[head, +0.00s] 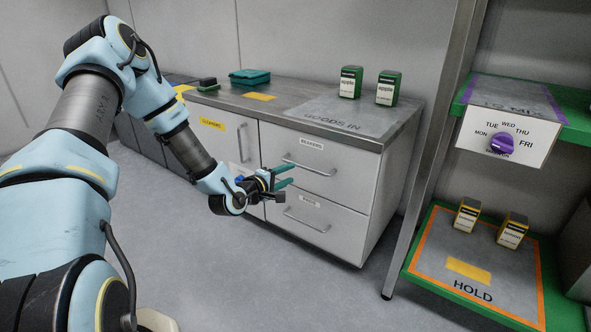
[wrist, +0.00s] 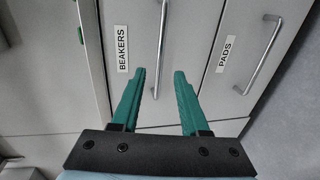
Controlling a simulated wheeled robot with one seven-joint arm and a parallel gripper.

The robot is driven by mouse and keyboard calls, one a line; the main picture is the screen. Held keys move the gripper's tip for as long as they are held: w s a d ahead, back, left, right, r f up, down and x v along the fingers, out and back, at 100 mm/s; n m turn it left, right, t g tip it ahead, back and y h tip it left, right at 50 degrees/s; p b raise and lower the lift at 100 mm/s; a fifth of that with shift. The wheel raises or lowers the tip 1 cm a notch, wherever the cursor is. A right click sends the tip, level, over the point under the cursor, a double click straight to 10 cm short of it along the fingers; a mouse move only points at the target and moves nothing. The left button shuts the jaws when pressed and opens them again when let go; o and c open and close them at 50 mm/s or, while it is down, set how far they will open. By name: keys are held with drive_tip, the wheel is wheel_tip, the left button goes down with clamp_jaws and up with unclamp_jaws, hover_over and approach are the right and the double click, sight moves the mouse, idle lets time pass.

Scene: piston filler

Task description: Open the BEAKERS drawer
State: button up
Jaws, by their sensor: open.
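The BEAKERS drawer (head: 345,165) is the upper drawer on the right of the grey cabinet, and its front sits flush. Its bar handle (head: 308,170) runs sideways below the BEAKERS label (head: 311,144). My gripper (head: 287,176) is open and empty, in front of the left part of this drawer. In the wrist view the drawer shows turned on its side, with its label (wrist: 123,54). There the handle (wrist: 160,50) lines up with the gap between my fingertips (wrist: 160,73). I cannot tell how far the fingers are from the handle.
The PADS drawer (head: 340,222) is below, with its own handle (wrist: 262,55). A CLEANERS door (head: 225,145) is to the left. Two green apple boxes (head: 350,82) stand on the worktop (head: 345,120). A shelf post (head: 425,170) stands right of the cabinet. Floor in front is clear.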

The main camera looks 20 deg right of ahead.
sight(304, 168)
drive_tip(key=b+x, duration=0.1)
drive_tip(key=x, duration=0.8)
drive_tip(key=shift+d+b, duration=0.15)
drive_tip(key=shift+b, duration=0.25)
clamp_jaws()
idle(0.9)
